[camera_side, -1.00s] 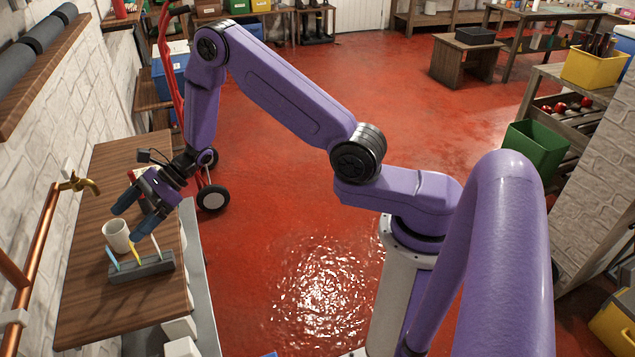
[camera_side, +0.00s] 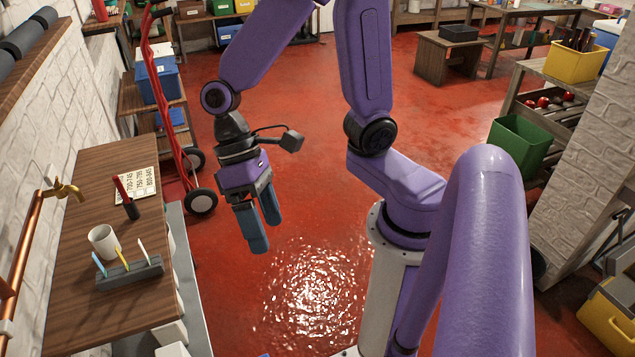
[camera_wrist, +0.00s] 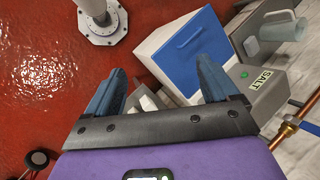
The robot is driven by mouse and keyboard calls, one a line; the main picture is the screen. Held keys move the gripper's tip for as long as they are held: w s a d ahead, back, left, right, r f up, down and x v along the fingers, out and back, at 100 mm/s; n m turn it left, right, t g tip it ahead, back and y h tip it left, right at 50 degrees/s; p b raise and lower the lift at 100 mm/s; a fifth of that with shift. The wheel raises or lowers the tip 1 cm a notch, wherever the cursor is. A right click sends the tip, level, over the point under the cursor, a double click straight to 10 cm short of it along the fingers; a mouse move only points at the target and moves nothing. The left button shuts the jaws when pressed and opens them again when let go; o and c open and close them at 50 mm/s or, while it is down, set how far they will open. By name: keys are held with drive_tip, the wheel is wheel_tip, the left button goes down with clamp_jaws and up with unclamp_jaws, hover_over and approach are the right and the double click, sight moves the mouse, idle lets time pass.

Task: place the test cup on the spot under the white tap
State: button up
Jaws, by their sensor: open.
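A plain white cup (camera_side: 103,243) stands upright on the wooden bench (camera_side: 70,310) at the left of the side view. A brass tap (camera_side: 62,190) on a copper pipe sticks out from the wall behind the bench. I see no tap that is clearly white. My gripper (camera_side: 265,234) is open and empty, pointing down above the red floor, to the right of the bench and apart from the cup. In the wrist view its two blue fingers (camera_wrist: 160,70) are spread with nothing between them.
A grey rack (camera_side: 130,273) with several coloured strips stands close in front of the cup. A red pen-like item in a black holder (camera_side: 130,208) and a number card (camera_side: 137,184) lie behind.

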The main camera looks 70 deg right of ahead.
drive_tip(key=s+d+r+n+t+h, duration=0.2)
drive_tip(key=s+d+n+t, duration=0.2)
drive_tip(key=d+n, duration=0.5)
drive_tip(key=shift+s+d+t+h, duration=0.2)
drive_tip(key=shift+s+t+h, duration=0.15)
drive_tip(key=shift+s, duration=0.45)
drive_tip(key=shift+c, duration=0.4)
idle(1.1)
